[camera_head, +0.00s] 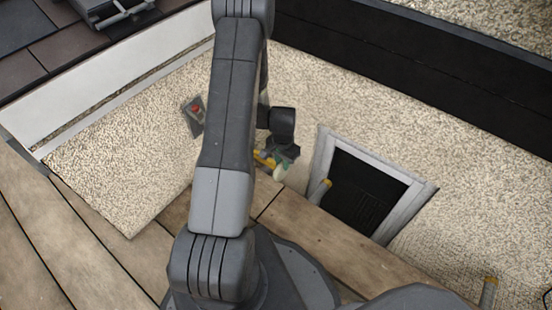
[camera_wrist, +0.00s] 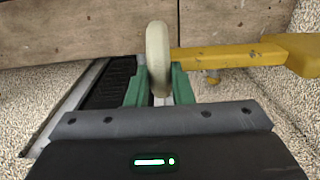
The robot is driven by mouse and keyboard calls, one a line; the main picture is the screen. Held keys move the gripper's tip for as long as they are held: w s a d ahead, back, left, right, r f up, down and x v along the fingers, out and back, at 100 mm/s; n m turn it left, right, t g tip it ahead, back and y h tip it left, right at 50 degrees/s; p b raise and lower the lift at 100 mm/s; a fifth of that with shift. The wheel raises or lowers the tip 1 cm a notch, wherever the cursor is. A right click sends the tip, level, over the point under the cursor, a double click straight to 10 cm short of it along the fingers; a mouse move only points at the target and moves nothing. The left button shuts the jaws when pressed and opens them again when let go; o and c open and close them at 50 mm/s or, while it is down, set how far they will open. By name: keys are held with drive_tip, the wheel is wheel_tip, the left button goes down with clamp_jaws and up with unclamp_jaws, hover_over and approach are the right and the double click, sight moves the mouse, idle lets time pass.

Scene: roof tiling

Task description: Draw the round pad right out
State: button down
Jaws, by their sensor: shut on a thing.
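The round pad (camera_wrist: 158,50) is a pale cream disc, seen nearly edge-on in the wrist view. My gripper (camera_wrist: 158,90) has green fingers on both sides of its lower part and is shut on it. A yellow bar (camera_wrist: 215,56) lies right beside the pad; I cannot tell whether they touch or are joined. In the head view my gripper (camera_head: 281,170) is low beside the wooden planks, partly behind my arm. The yellow bar (camera_head: 263,159) shows in part there, and the pad is too small to make out clearly.
Wooden planks (camera_head: 320,240) run along the near side. A grey-framed opening (camera_head: 320,160) with a dark inside is right of my gripper. A small grey box with a red button (camera_head: 196,110) is on the pebbly surface (camera_head: 130,165) to the left. Dark tiles (camera_head: 70,45) lie at top left.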

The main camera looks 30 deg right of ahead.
drive_tip(key=shift+s, duration=0.2)
drive_tip(key=c, duration=1.3)
unclamp_jaws()
drive_tip(key=shift+o, duration=0.2)
wheel_tip(320, 180, up, 14)
drive_tip(key=p, duration=0.4)
drive_tip(key=shift+f, duration=0.1)
wheel_tip(320, 180, down, 14)
drive_tip(key=b, duration=0.4)
drive_tip(key=shift+w+a, duration=0.2)
drive_tip(key=shift+w, duration=0.4)
